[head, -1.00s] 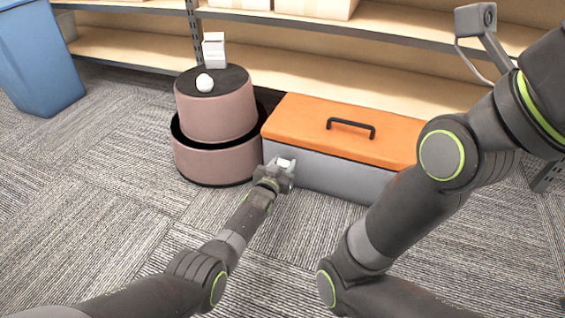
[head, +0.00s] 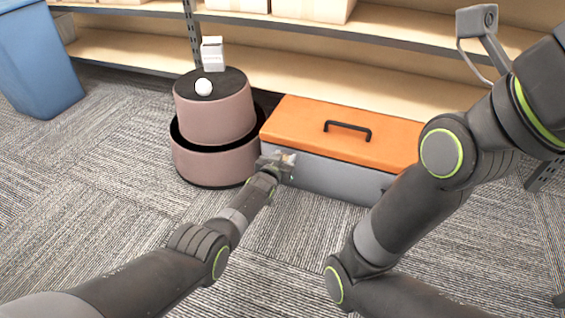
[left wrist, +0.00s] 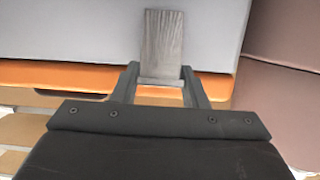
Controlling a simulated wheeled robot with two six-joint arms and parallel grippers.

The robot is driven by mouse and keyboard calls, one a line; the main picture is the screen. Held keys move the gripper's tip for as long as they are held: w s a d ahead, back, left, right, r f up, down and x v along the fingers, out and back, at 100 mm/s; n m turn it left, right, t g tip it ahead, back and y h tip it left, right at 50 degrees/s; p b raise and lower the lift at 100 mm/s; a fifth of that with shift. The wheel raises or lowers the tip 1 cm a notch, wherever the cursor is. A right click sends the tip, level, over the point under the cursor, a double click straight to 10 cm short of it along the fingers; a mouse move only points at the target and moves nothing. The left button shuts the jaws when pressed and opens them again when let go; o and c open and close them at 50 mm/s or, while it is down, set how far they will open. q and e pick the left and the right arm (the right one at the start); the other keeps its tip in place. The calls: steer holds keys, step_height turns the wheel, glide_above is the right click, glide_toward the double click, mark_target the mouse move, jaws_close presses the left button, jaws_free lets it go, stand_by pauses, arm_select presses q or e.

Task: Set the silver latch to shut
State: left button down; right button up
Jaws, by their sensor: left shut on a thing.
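The toolbox (head: 345,125) has an orange lid with a black handle and a grey body. Its silver latch (left wrist: 163,45) is a brushed metal plate in the left wrist view. The plate lies across the grey wall (left wrist: 70,28), and one end overlaps the orange band of the lid edge (left wrist: 60,75). My left gripper (left wrist: 160,82) is shut on that end of the latch, one finger on each side. In the head view my left gripper (head: 278,163) is at the box's front left corner and mostly hides the latch. My right gripper is out of view.
Two stacked pink round containers (head: 213,115) stand close left of the box, with a white ball (head: 203,87) and a small white carton (head: 212,53) on top. Shelving (head: 400,85) stands behind. A blue bin (head: 40,65) is at the far left. Carpet in front is clear.

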arm_select(q)
steer(key=shift+w+d+r, duration=0.15)
steer(key=shift+w+r, duration=0.55)
steer(key=shift+r, duration=0.05)
steer(key=c, duration=1.2)
jaws_free()
steer(key=shift+c, duration=0.2)
steer(key=o, duration=0.4)
steer(key=shift+f, duration=0.2)
